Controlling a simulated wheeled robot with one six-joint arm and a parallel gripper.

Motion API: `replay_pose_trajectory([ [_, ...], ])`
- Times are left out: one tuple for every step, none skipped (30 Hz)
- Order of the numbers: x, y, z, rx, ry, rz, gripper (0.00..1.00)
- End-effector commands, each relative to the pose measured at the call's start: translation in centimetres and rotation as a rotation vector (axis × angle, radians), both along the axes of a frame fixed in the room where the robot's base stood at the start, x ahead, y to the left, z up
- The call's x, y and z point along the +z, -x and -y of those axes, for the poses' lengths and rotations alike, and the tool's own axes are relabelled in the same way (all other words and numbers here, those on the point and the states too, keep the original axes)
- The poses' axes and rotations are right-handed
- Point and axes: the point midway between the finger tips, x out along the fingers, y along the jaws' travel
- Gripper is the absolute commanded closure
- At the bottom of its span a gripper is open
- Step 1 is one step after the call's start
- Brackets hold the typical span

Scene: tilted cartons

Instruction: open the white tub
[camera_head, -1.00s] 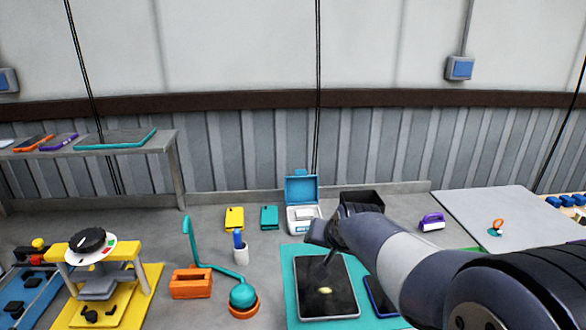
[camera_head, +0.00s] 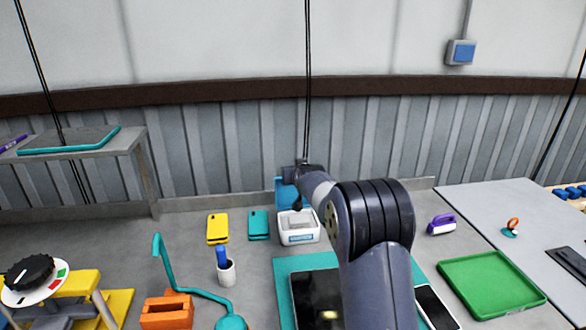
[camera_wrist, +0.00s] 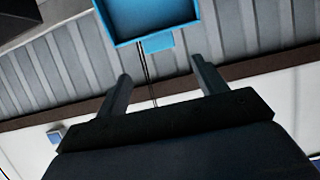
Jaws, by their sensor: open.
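The white tub (camera_head: 299,236) stands on the bench near the back wall, with a blue label on its front. Its blue lid (camera_head: 281,192) is raised upright at the back of the tub, mostly hidden behind my arm. In the wrist view the lid (camera_wrist: 152,16) shows its rimmed face and a small tab, beyond my fingertips. My gripper (camera_wrist: 159,68) is open and empty, the fingers apart and not visibly touching the lid. In the head view my gripper (camera_head: 297,174) is above the back of the tub, at about the lid's top; its fingertips are hard to make out.
Yellow (camera_head: 217,228) and teal (camera_head: 259,224) cases lie left of the tub. A white cup (camera_head: 226,273), an orange block (camera_head: 167,311) and a teal lamp-like thing (camera_head: 190,288) are front left. A teal mat (camera_head: 285,270) is in front; a green tray (camera_head: 490,284) is right.

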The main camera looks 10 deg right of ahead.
Motion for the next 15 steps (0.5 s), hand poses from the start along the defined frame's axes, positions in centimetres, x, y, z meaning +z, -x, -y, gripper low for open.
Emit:
replay_pose_trajectory([
  [-0.2,-0.8,0.0,0.000,0.000,-0.002,0.33],
  [-0.3,-1.2,0.0,0.000,-0.001,-0.002,0.33],
  [-0.6,-1.7,0.0,0.000,-0.001,-0.002,0.33],
  [-0.7,-2.0,0.0,0.000,-0.001,-0.002,0.33],
  [-0.9,-2.4,0.0,0.000,-0.001,-0.001,0.33],
  [-1.1,-2.9,0.0,0.000,-0.001,-0.001,0.33],
  [-1.2,-3.3,0.0,0.000,-0.001,-0.001,0.33],
  [-1.4,-3.7,0.0,0.000,-0.001,-0.001,0.33],
  [-1.6,-4.2,0.0,0.000,-0.001,-0.001,0.33],
  [-1.7,-4.5,0.0,0.000,-0.001,-0.001,0.33],
  [-1.9,-4.8,0.0,0.000,-0.001,-0.002,0.33],
  [-2.1,-5.2,0.0,0.000,-0.001,-0.002,0.33],
  [-2.2,-5.5,0.0,0.000,-0.001,-0.002,0.33],
  [-2.3,-5.8,0.0,0.000,-0.001,-0.001,0.33],
  [-2.4,-6.1,0.0,0.000,-0.001,-0.001,0.33],
])
